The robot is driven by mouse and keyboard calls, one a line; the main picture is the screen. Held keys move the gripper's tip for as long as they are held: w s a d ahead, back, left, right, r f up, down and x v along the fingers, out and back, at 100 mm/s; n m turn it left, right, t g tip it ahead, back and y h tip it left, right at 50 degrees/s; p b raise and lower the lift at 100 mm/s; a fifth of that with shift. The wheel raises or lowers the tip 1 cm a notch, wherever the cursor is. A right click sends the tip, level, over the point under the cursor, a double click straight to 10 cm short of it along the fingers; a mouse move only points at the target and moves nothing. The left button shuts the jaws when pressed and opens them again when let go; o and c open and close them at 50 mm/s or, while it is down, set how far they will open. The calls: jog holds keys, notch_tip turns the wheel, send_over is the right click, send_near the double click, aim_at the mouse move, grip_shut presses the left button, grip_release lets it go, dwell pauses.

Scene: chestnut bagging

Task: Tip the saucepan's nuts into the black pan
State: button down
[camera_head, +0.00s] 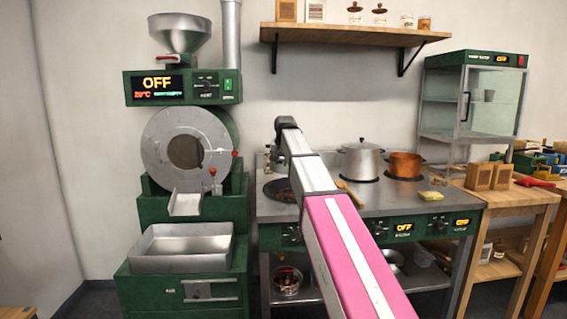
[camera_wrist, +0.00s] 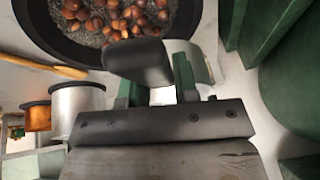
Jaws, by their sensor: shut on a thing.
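The black pan (camera_head: 270,187) sits on the left of the stove, partly hidden by my arm. In the wrist view the black pan (camera_wrist: 52,45) fills the top left, with many brown nuts (camera_wrist: 120,15) in it. My gripper (camera_head: 284,138) is above the stove near the pan, its fingers (camera_wrist: 155,92) shut on a dark handle (camera_wrist: 138,60). A curved bright metal piece (camera_wrist: 205,62) beside it looks like part of the saucepan. Most of the saucepan is hidden, so I cannot tell its tilt or whether nuts are in it.
A lidded steel pot (camera_head: 361,162) and a copper pot (camera_head: 404,165) stand right of my arm. A wooden spoon (camera_wrist: 45,67) lies beside the pan. A green roaster (camera_head: 190,150) with a metal tray (camera_head: 180,262) stands left. A shelf (camera_head: 350,36) hangs above.

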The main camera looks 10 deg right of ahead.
jog(key=shift+w+a+r+h, duration=0.1)
jog(key=shift+a+r+h, duration=0.1)
jog(key=shift+h, duration=0.5)
jog(key=shift+r, duration=1.35)
